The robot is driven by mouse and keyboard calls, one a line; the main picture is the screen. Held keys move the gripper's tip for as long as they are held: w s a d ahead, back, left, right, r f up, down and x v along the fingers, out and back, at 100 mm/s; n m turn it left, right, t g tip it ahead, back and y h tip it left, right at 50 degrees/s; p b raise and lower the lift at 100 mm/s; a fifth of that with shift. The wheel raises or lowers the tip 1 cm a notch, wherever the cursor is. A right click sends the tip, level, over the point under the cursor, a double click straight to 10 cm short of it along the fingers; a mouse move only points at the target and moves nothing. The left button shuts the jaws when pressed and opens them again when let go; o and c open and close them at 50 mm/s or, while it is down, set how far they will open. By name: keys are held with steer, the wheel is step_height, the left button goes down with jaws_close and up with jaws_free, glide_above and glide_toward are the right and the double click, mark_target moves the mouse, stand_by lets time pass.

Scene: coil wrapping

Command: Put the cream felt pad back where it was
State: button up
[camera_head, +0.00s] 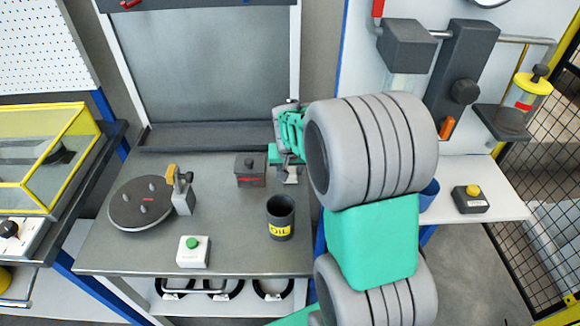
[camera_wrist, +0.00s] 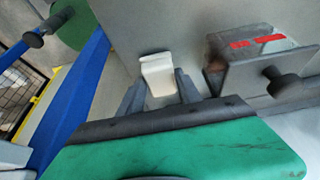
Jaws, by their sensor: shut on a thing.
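The cream felt pad (camera_wrist: 158,74) is a small pale block between the two dark fingers of my gripper (camera_wrist: 160,92) in the wrist view. The fingers are shut on its sides, and its far end sticks out past them. In the head view my gripper (camera_head: 290,166) points down over the right back part of the grey table, with the pad (camera_head: 291,178) showing pale beneath it. I cannot tell whether the pad touches the tabletop. My arm hides part of the area to the right.
A grey box with a red mark (camera_head: 250,172) stands just left of my gripper; it also shows close by in the wrist view (camera_wrist: 262,66). A dark OIL cup (camera_head: 280,218), a green-button box (camera_head: 193,252) and a round pegged disc (camera_head: 140,203) stand on the table (camera_head: 232,250).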

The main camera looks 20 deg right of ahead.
steer(key=shift+f, duration=0.3)
steer(key=o, duration=1.3)
steer(key=shift+s+r, duration=0.1)
steer(key=shift+r, duration=0.45)
steer(key=b+v, duration=0.1)
steer(key=v, duration=1)
steer(key=shift+s+r, duration=0.1)
steer(key=shift+s, duration=0.1)
